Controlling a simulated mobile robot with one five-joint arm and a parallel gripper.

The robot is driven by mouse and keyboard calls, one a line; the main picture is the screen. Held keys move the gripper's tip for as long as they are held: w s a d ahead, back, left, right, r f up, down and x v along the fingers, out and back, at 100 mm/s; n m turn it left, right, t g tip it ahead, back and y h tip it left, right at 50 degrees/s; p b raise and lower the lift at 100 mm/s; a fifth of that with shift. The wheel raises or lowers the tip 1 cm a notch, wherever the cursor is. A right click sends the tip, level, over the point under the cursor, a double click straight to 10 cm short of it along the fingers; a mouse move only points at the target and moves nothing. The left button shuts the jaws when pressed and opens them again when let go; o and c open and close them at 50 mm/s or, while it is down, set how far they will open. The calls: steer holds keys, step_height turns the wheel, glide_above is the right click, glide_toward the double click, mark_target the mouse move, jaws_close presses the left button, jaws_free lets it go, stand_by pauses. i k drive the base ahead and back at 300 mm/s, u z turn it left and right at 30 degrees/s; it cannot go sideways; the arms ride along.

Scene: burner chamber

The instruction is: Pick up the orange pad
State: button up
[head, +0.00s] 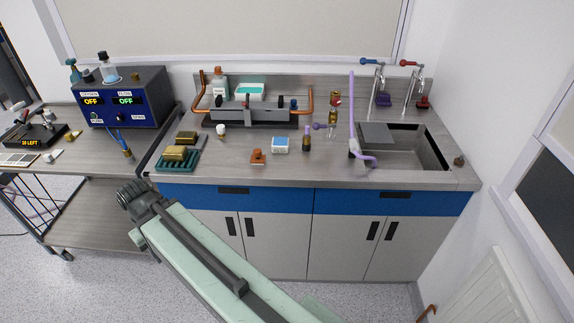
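The orange pad (257,156) is a small orange-brown block lying on the grey counter, near its front edge and left of the middle. It stands clear of the things around it. My arm reaches up from the bottom of the head view, and its dark grey end (135,197) is in front of the counter's left front corner. This end is well left of the pad and apart from it. I cannot make out the fingers there, so whether my gripper is open or shut does not show.
Left of the pad are a white knobbed piece (220,131) and a green rack (178,160) with brass blocks. A blue-and-white box (280,145) and a dark bottle (306,139) stand to the right. Behind is a burner rig (252,113). The sink (407,152) is at right.

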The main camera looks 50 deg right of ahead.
mark_target(257, 159)
steer(key=u, duration=0.2)
steer(key=i, duration=0.85)
steer(key=z, duration=0.1)
